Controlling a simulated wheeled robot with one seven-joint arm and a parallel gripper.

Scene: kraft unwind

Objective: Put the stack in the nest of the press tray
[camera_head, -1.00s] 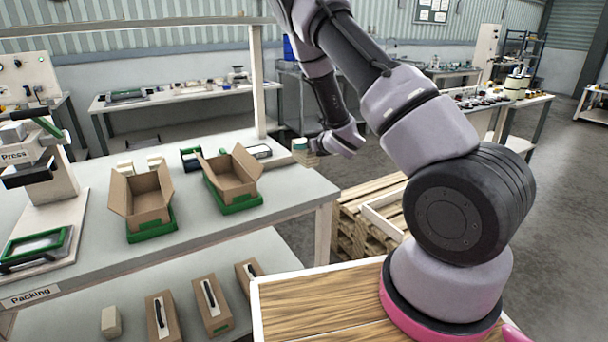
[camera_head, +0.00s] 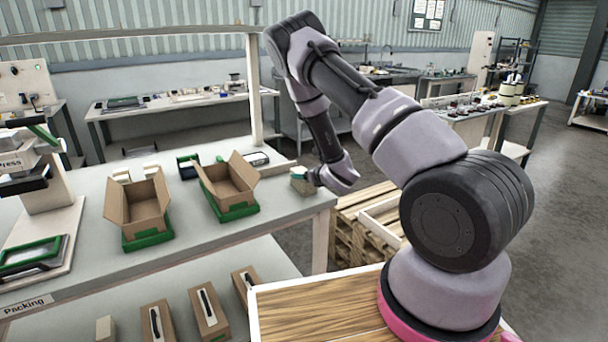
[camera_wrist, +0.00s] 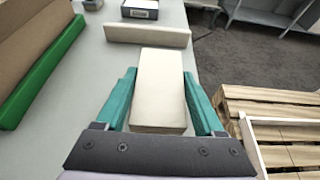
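The stack (camera_wrist: 160,90) is a cream, flat-sided block in the wrist view. My gripper (camera_wrist: 161,72) has its two green fingers on either side of it. The fingertips are very close to its sides, and I cannot tell whether they press on it. In the head view the stack (camera_head: 302,187) and my gripper (camera_head: 298,173) are small, at the right end of the packing table. The press (camera_head: 35,165) stands at the far left, with the green-rimmed press tray (camera_head: 36,249) at its base.
Two open cardboard boxes (camera_head: 140,205) (camera_head: 230,180) sit in green trays on the packing table (camera_head: 185,237), between press and gripper. A cream upright strip (camera_wrist: 148,36) stands just beyond the stack. Wooden pallets (camera_head: 355,225) lie right of the table.

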